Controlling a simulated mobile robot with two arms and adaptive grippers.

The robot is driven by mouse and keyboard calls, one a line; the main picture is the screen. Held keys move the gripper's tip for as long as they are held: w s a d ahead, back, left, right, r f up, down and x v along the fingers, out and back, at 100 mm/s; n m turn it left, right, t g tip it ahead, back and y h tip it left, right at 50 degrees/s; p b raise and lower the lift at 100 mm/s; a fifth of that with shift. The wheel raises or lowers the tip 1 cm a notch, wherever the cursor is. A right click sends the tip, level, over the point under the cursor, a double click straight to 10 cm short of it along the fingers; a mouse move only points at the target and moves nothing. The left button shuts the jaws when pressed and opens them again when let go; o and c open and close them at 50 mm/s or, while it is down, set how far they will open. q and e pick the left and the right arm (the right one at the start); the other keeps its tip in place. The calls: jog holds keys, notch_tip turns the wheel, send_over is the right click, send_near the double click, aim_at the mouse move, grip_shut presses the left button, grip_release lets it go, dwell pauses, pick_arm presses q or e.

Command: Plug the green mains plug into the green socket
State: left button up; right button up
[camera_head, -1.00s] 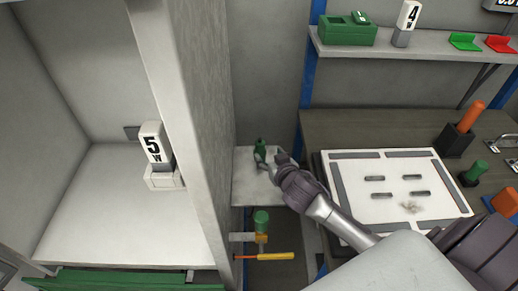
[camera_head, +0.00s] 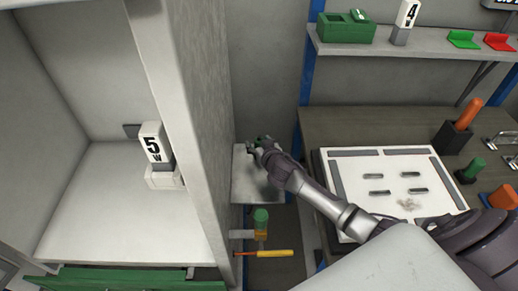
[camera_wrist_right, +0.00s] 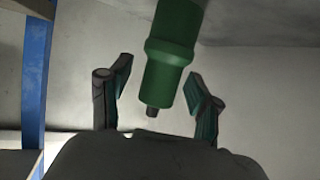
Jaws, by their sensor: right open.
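The green plug (camera_head: 265,139) is at the small white shelf in the head view, mostly hidden behind my right gripper (camera_head: 258,147). In the right wrist view the plug (camera_wrist_right: 168,65) is a thick green cylinder with a short dark tip, tilted, its upper part cut off by the frame. The open fingers of my right gripper (camera_wrist_right: 160,80) are on either side of it, with gaps visible. I cannot tell whether either finger touches it. No green socket can be made out for certain. My left gripper is not in view.
The small white shelf (camera_head: 252,190) lies between a tall grey cabinet wall (camera_head: 194,100) and the workbench (camera_head: 325,124). A white slotted panel (camera_head: 350,205) is on the bench. Below the shelf are a green-capped tool (camera_head: 260,216) and an orange-handled tool (camera_head: 265,254).

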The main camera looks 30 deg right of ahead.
jog(key=shift+c, duration=0.2)
jog(key=c, duration=1.1)
grip_shut()
jog(key=shift+r, duration=0.15)
